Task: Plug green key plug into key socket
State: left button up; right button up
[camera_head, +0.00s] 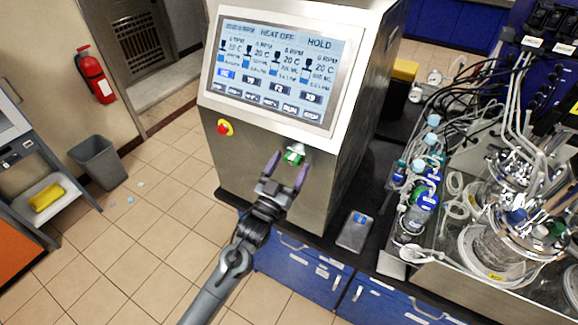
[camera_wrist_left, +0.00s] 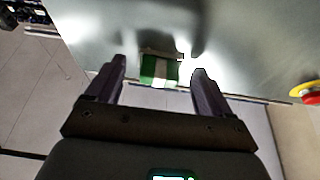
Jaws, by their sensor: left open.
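The green key plug (camera_head: 293,157), green with a white band, sits against the front metal face of the control cabinet, below its screen. It also shows in the left wrist view (camera_wrist_left: 159,70). The key socket is hidden behind the plug, and I cannot tell how deep the plug sits. My left gripper (camera_head: 290,163) is open, its dark purple fingers pointing at the panel. In the left wrist view the fingertips (camera_wrist_left: 158,72) stand on either side of the plug, with gaps showing on both sides. My right gripper is not in view.
The cabinet's screen (camera_head: 273,75) is above the plug, and a red stop button (camera_head: 224,127) is to its left. A grey box (camera_head: 355,231) lies on the dark bench at right. Tubing and glass vessels (camera_head: 513,237) crowd the far right.

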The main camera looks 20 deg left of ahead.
pick_arm(q)
jog(key=shift+o, duration=1.4)
jog(key=s+a+f+g+y+b, duration=0.1)
jog(key=s+f+g, duration=0.55)
jog(key=s, duration=0.65)
jog(key=s+a+f+g+y, duration=0.1)
jog(key=s+f+g, duration=0.6)
jog(key=s, duration=0.6)
jog(key=s+a+f+g+y+b, duration=0.1)
jog(key=s+f+g, duration=0.55)
jog(key=s, duration=0.65)
notch_tip(320, 180, up, 15)
jog(key=t+p, duration=0.1)
jog(key=p, duration=1.6)
jog(key=shift+w+r, duration=0.2)
jog(key=shift+w, duration=0.1)
jog(key=shift+a, duration=0.1)
